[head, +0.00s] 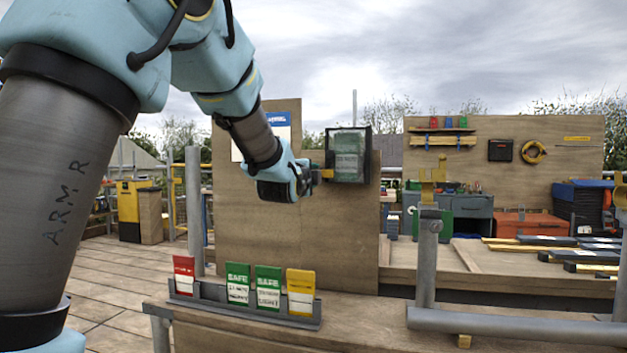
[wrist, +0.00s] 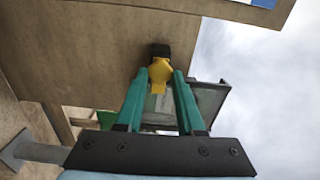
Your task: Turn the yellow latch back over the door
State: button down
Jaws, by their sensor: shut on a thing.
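The yellow latch (head: 327,173) is beside the left edge of a dark-framed box with a clear door (head: 348,155), fixed to a plywood panel. In the wrist view the yellow latch (wrist: 160,70) sits between the tips of my two teal fingers, in front of a small black mount (wrist: 160,49). My gripper (wrist: 161,77) is shut on the latch; in the head view my gripper (head: 313,175) reaches it from the left. The door (wrist: 212,100) shows behind the right finger. The exact angle of the latch is hard to tell.
A rack (head: 245,306) with red, green and yellow cards stands on the bench below. A grey rail post with a yellow clamp (head: 428,185) stands to the right. The plywood panel (head: 335,235) below the box is bare.

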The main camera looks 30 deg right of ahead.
jog(key=shift+m, duration=0.3)
jog(key=c, duration=0.5)
grip_release()
jog(key=shift+c, duration=0.2)
jog(key=b+v, duration=0.1)
jog(key=v, duration=0.9)
jog(key=shift+s+a+b, duration=0.25)
jog(key=shift+s+b, duration=0.05)
jog(key=shift+s, duration=0.05)
